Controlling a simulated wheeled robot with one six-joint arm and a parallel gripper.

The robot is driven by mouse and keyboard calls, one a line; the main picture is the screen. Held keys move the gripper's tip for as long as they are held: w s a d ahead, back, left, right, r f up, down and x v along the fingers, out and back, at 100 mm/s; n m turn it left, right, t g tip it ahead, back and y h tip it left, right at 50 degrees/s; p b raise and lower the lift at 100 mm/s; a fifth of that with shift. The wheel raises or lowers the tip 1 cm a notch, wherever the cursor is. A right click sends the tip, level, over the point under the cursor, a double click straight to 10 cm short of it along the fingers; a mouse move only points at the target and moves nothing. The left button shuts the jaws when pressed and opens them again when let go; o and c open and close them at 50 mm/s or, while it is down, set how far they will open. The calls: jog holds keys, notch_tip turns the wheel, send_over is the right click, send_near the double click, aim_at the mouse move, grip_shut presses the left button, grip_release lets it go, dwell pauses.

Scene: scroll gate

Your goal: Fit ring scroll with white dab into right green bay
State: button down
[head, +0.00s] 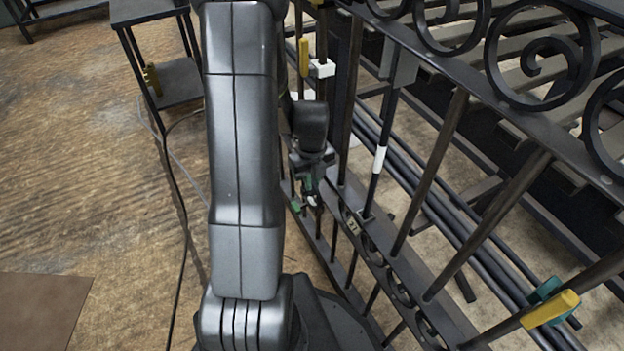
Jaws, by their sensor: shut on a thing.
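My gripper (306,192) is at the middle of the view, beside the near face of the dark iron gate (400,262). It is shut on a small dark piece with a white spot (312,201), which looks like the ring scroll with the white dab; its outline is too small and partly hidden to make out. A green patch (295,206) shows just below left of the jaws, and another at the jaws; I cannot tell whether these mark a bay or belong to the gripper. Whether the held piece touches the gate bars is unclear.
Large scrolls (541,55) fill the gate's top band at the upper right. A white band (379,160) marks one upright. A yellow clip (551,309) with a teal part is at the lower right. A dark stand (178,82) and a cable are left; wooden floor (90,170) is open.

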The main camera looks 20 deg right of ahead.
jog(key=c, duration=1.4)
grip_release()
notch_tip(320, 180, up, 14)
jog(key=p, duration=0.4)
jog(key=shift+p, duration=0.35)
jog(key=shift+f, duration=0.15)
